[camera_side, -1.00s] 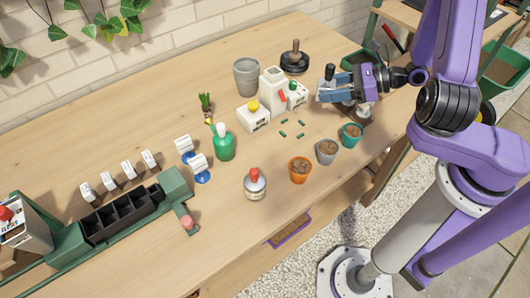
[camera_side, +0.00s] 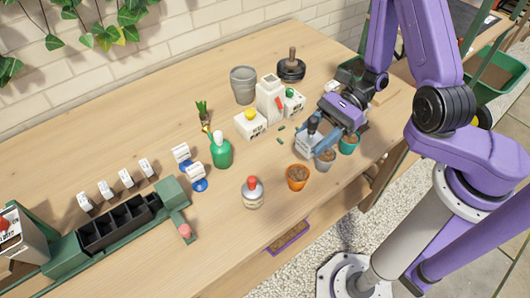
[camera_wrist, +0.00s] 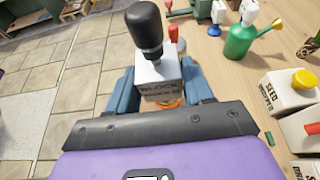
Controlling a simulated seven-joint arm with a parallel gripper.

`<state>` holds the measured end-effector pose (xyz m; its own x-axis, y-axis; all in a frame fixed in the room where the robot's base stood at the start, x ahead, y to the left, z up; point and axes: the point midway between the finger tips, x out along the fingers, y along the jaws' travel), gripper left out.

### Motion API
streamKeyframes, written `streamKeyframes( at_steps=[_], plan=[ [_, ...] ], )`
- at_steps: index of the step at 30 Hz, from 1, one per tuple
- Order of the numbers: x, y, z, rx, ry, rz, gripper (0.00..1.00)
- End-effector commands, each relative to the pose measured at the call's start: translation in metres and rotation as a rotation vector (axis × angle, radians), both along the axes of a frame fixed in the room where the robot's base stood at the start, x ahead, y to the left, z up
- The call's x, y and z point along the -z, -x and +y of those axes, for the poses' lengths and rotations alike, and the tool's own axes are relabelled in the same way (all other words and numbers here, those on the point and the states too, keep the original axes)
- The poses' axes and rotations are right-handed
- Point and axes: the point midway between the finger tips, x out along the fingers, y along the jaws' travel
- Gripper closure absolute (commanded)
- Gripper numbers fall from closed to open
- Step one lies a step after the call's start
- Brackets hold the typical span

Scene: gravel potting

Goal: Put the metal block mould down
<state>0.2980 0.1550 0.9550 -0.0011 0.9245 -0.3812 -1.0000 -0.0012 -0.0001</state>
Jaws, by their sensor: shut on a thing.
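The metal block mould (camera_side: 307,147) is a silver-grey block with a black handle pointing up. My gripper (camera_side: 322,140) is shut on it, with a blue finger on either side. In the wrist view the mould (camera_wrist: 158,82) sits between the blue fingers, handle uppermost, with lettering on its face. In the side view it appears close to the grey pot (camera_side: 325,157) and the orange pot (camera_side: 297,176). Its underside is hidden, so I cannot tell whether it touches the table.
A teal pot (camera_side: 348,144) stands to the right. The table (camera_side: 215,245) is bare in front.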

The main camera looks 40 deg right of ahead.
Motion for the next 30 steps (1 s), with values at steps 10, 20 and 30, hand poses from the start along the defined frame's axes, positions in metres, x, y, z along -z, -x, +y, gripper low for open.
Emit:
streamKeyframes(
  at_steps=[10, 20, 30],
  plan=[
    [0.019, -0.035, 0.019, -0.005, 0.001, -0.003, 0.86],
    [0.062, -0.084, 0.045, -0.001, 0.000, 0.001, 0.86],
    [0.087, -0.104, 0.054, 0.001, 0.000, 0.001, 0.86]
  ],
)
